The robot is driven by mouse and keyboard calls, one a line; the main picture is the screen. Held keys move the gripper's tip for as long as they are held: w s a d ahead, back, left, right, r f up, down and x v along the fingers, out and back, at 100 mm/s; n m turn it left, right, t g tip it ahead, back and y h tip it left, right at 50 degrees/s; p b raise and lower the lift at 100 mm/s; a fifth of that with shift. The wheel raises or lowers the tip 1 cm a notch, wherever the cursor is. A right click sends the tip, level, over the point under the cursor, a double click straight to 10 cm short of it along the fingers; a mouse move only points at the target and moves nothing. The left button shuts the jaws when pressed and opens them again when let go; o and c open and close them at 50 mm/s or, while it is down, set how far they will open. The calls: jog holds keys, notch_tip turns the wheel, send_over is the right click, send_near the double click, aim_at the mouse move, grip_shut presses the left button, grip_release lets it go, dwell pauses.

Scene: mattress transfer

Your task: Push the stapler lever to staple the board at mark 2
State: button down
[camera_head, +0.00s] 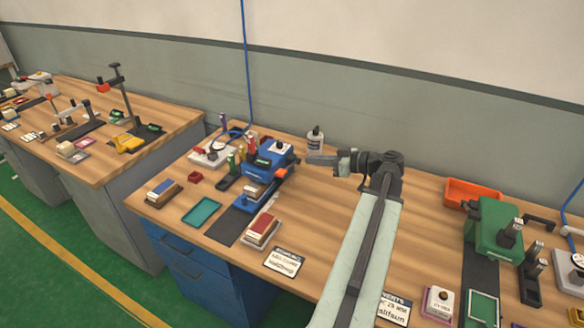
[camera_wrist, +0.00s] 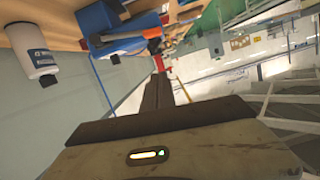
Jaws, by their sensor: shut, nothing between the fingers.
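The blue stapler machine (camera_head: 268,160) stands on the wooden bench, left of my gripper (camera_head: 312,159). A small board (camera_head: 254,191) appears to lie at its front, on the blue base; mark 2 is too small to make out. In the wrist view the blue body (camera_wrist: 97,18) shows at the top, with an orange bar (camera_wrist: 117,44) that may be the lever. My gripper (camera_wrist: 157,78) is shut and empty, pointing toward the machine's right side. I cannot tell whether its tip touches anything.
A white bottle (camera_head: 315,140) stands just behind my gripper. A red-topped block (camera_head: 263,229), a teal tray (camera_head: 201,212) and a label card (camera_head: 283,262) lie in front. A green machine (camera_head: 494,228) and orange bin (camera_head: 472,192) are to the right. The bench between is partly clear.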

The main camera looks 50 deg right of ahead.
jog(key=b, duration=0.3)
send_over(289, 168)
jog(key=s+a, duration=0.3)
jog(key=a, duration=0.1)
notch_tip(289, 168, down, 3)
notch_tip(289, 168, down, 3)
jog(key=b, duration=0.3)
jog(key=shift+a+f, duration=0.15)
jog(key=shift+f, duration=0.05)
